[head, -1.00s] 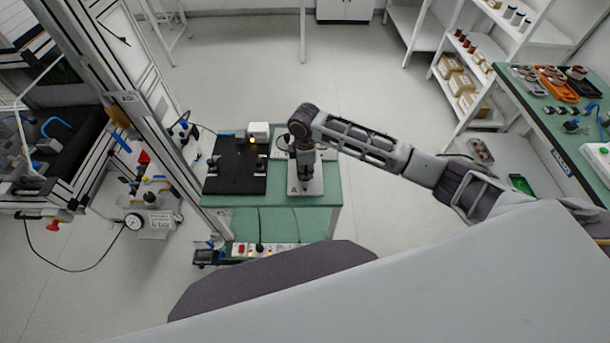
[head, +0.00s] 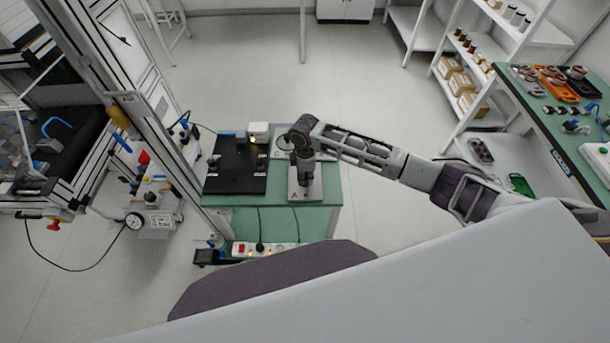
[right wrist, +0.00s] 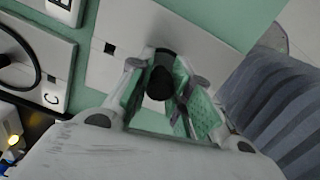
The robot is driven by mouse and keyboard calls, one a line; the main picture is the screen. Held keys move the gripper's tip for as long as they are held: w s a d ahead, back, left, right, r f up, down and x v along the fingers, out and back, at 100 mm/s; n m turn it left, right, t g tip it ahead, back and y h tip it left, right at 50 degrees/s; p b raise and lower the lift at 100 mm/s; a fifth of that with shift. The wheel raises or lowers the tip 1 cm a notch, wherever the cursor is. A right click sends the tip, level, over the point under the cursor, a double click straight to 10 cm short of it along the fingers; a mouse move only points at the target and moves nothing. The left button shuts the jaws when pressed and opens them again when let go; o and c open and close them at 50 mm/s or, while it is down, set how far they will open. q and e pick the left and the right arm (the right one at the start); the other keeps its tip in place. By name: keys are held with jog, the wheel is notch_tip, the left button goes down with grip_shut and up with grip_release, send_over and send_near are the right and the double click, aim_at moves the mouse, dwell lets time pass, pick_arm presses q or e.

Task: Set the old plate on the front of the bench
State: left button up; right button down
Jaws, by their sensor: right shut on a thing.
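The light grey plate (head: 293,181) marked "A" is at the right front of the green-topped bench (head: 332,190), close to its front edge. My right gripper (head: 304,190) points down over the plate. In the right wrist view, my right gripper (right wrist: 160,100) is shut on the plate's black knob (right wrist: 160,82), and the plate (right wrist: 112,68) shows beyond the fingers. I cannot tell whether the plate touches the bench top. My left gripper is not in view.
A black fixture board (head: 230,181) lies just left of the plate. A white box (head: 259,130) stands at the back, and another light plate (head: 278,153) lies behind the gripper. A power strip (head: 268,249) is below the bench front. The bench's right strip is clear.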

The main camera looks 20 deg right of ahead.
jog(key=c, duration=1.3)
grip_release()
notch_tip(320, 180, up, 12)
jog(key=b, duration=0.1)
